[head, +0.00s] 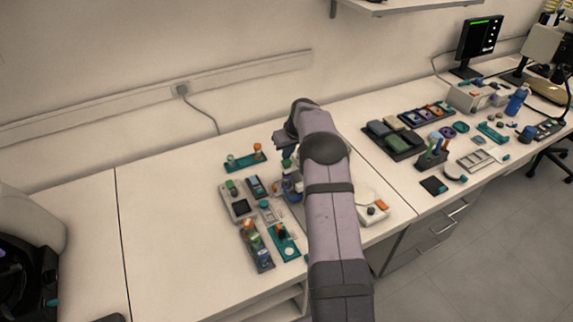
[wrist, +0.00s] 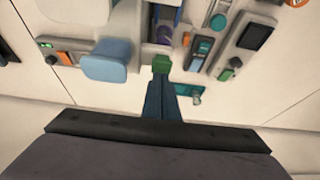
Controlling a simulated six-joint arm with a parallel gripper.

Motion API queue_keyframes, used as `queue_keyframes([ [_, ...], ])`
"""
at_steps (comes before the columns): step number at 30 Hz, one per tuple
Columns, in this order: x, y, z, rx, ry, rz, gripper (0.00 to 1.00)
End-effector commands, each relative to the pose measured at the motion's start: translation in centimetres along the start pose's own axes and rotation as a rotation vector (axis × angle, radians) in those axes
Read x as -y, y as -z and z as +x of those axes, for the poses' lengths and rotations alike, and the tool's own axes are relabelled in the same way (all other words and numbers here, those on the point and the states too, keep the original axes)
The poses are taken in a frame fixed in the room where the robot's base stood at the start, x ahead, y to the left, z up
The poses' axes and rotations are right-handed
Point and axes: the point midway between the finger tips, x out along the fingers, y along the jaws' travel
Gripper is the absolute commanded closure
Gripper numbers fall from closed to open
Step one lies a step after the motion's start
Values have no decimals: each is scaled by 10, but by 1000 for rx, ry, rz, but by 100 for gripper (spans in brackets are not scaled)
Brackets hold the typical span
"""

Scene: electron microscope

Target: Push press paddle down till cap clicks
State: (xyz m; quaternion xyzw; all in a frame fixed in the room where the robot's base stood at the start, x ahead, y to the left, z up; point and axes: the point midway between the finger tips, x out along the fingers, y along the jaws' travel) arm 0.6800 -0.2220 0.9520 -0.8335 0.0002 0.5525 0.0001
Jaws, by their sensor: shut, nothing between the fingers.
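My gripper (wrist: 163,88) is shut, with its dark blue fingers together. In the head view my gripper (head: 286,150) hangs over the cluster of devices on the left bench. A small green piece (wrist: 161,64) shows right at the fingertips; in the head view it is just below them (head: 287,163). I cannot tell whether the fingers touch it. A light blue, rounded paddle-like block (wrist: 107,60) stands to the left of the fingers in the wrist view, apart from them. A purple round part (wrist: 164,35) lies beyond the green piece. I cannot make out the cap's seating.
A white box with an orange switch (head: 373,208) is right of my arm. A grey device with a screen (head: 240,207) and a rack of capped vials (head: 257,247) stand left. A teal holder (head: 245,161) lies behind. My arm hides part of the cluster.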

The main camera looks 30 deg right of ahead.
Motion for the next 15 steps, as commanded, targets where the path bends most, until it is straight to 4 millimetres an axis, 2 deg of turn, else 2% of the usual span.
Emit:
queue_keyframes([
  [15, 0, -1, 3, 0, 0, 0, 100],
])
